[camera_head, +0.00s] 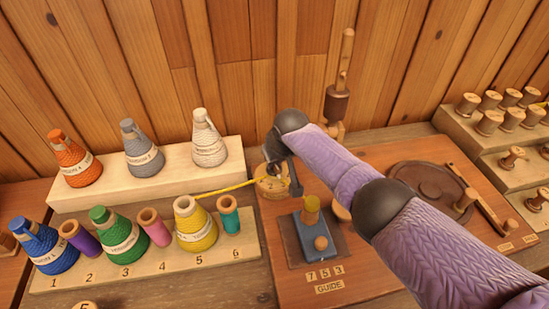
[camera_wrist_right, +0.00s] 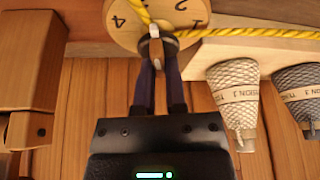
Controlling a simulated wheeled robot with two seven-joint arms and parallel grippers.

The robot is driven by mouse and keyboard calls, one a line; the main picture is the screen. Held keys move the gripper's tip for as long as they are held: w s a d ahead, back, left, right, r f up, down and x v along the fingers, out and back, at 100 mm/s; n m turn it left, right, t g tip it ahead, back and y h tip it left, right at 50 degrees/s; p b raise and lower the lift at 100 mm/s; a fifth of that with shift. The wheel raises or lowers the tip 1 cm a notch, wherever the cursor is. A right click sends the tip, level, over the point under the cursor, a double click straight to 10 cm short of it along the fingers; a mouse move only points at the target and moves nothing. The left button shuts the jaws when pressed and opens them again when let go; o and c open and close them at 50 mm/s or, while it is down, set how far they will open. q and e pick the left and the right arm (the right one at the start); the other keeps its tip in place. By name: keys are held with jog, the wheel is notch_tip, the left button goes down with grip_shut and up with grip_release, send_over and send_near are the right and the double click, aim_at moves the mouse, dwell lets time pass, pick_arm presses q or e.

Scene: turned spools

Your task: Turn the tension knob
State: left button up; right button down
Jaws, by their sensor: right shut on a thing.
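The tension knob's round wooden dial (camera_head: 268,190) is at the middle of the bench, partly hidden by my right gripper. Numbers show on the dial in the right wrist view (camera_wrist_right: 185,12). My right gripper (camera_head: 280,170) reaches in from the right over the dial. In the right wrist view my right gripper's fingertips (camera_wrist_right: 158,58) are shut on the small knob handle (camera_wrist_right: 155,42) at the dial's edge. Yellow thread (camera_head: 232,187) runs from the yellow cone (camera_head: 196,228) to the dial, and passes close by the knob handle in the right wrist view. My left gripper is not in view.
A blue guide block (camera_head: 311,235) stands just in front of the dial. Several numbered cones and tubes stand on the left board (camera_head: 150,284). More cones stand on the raised white step (camera_head: 110,190). A dark round plate (camera_head: 433,185) lies right, beyond my arm.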

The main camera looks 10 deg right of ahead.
jog(key=n+y+b, duration=0.1)
jog(key=n, duration=0.1)
jog(key=shift+f+n, duration=0.15)
jog(key=shift+n, duration=0.25)
jog(key=shift+d+n+g+y+b, duration=0.1)
jog(key=shift+n+g+y+b, duration=0.3)
jog(key=shift+n, duration=0.5)
jog(key=n+b, duration=0.3)
jog(key=n+g+y+b, duration=0.1)
jog(key=n+b, duration=0.1)
jog(key=b, duration=0.1)
jog(key=shift+w+f+n+g, duration=0.1)
jog(key=shift+n+g, duration=0.2)
jog(key=shift+n, duration=0.1)
jog(key=shift+n+y+b, duration=0.3)
jog(key=shift+n+b, duration=0.3)
jog(key=shift+b, duration=0.25)
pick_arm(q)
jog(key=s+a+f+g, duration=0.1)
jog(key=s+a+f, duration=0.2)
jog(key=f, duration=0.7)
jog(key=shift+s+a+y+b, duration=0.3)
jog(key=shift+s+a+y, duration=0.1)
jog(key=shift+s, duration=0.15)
pick_arm(e)
jog(key=shift+r+n+g, duration=0.2)
jog(key=shift+n+g, duration=0.1)
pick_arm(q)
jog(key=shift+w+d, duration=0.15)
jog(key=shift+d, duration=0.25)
